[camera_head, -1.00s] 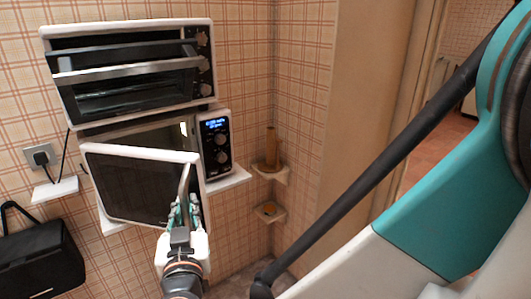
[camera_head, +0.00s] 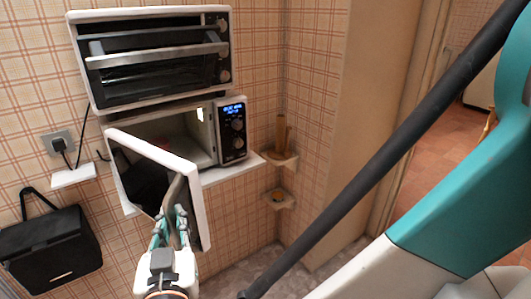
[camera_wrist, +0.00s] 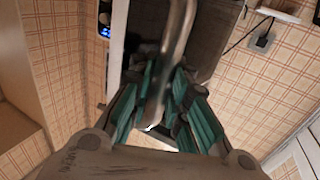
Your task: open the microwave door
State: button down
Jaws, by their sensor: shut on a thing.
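The microwave (camera_head: 232,130) sits on a white wall shelf, its control panel with a blue display at the right. Its door (camera_head: 158,180), white-framed with a dark window, is partly open and swung toward me, hinged at the left. The lit interior shows behind it. My gripper (camera_head: 172,222) is at the door's free right side, shut on the door handle (camera_head: 181,190). In the wrist view the handle (camera_wrist: 178,45) is a curved metal bar running between the teal fingers (camera_wrist: 160,100).
A toaster oven (camera_head: 150,58) stands directly above the microwave. A black bag-like box (camera_head: 48,245) is at the lower left, near a wall socket (camera_head: 58,143). Small corner shelves (camera_head: 280,158) hold items to the right. The space before the door is free.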

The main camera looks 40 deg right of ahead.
jog(key=c, duration=1.6)
grip_release()
jog(key=shift+c, duration=0.2)
jog(key=v, duration=1.2)
